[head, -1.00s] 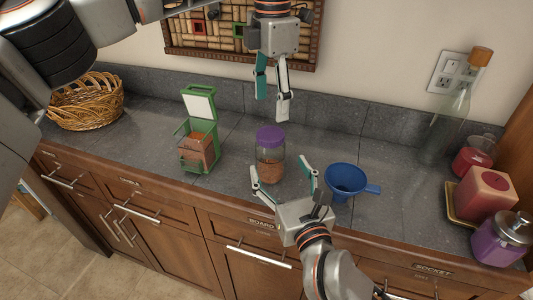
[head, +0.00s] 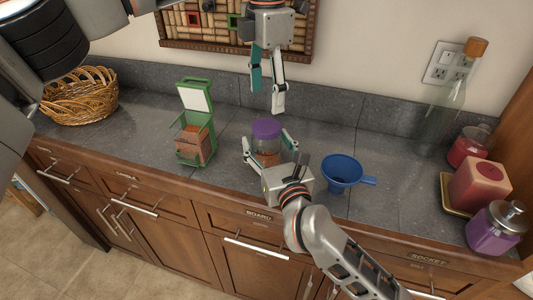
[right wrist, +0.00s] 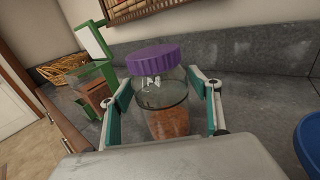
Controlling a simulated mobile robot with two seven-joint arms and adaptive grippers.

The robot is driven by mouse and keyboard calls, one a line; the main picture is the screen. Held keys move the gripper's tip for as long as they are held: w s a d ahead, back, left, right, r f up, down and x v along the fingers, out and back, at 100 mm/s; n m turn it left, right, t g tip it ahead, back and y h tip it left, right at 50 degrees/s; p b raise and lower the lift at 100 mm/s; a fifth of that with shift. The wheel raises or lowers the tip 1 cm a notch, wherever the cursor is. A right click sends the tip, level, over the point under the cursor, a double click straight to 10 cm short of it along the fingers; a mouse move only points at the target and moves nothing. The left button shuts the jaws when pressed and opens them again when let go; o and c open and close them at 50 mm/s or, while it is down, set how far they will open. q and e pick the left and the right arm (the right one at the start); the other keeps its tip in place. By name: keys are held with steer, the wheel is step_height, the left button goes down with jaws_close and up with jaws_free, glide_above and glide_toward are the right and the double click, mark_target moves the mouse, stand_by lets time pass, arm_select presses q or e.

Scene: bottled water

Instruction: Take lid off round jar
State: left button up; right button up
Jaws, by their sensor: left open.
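The round glass jar (head: 267,152) stands upright on the counter, with brown contents in its lower part. Its purple lid (head: 266,129) is on top. In the right wrist view the jar (right wrist: 165,118) stands between the fingers, with the lid (right wrist: 153,58) above them. My right gripper (head: 268,143) has its fingers spread on either side of the jar; a gap shows at the left finger, and contact at the right finger is unclear. My left gripper (head: 265,100) is open and empty, pointing down above and behind the lid. The right gripper's body hides the jar's lower front.
A green dispenser box (head: 195,137) stands left of the jar, and a blue funnel (head: 341,173) stands right of it. A wicker basket (head: 78,98) is at far left. A glass bottle (head: 450,105), red candle (head: 478,186) and purple jar (head: 497,228) are at right.

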mark_target(266, 125)
jaws_close()
arm_select(q)
steer(key=m, duration=0.5)
steer(key=shift+m, duration=0.3)
steer(key=m, duration=1)
steer(key=shift+m, duration=0.3)
steer(key=m, duration=0.5)
steer(key=shift+m, duration=0.4)
steer(key=shift+f+m, duration=0.3)
steer(key=shift+f, duration=0.05)
step_height(266, 125, down, 7)
steer(key=shift+f, duration=0.15)
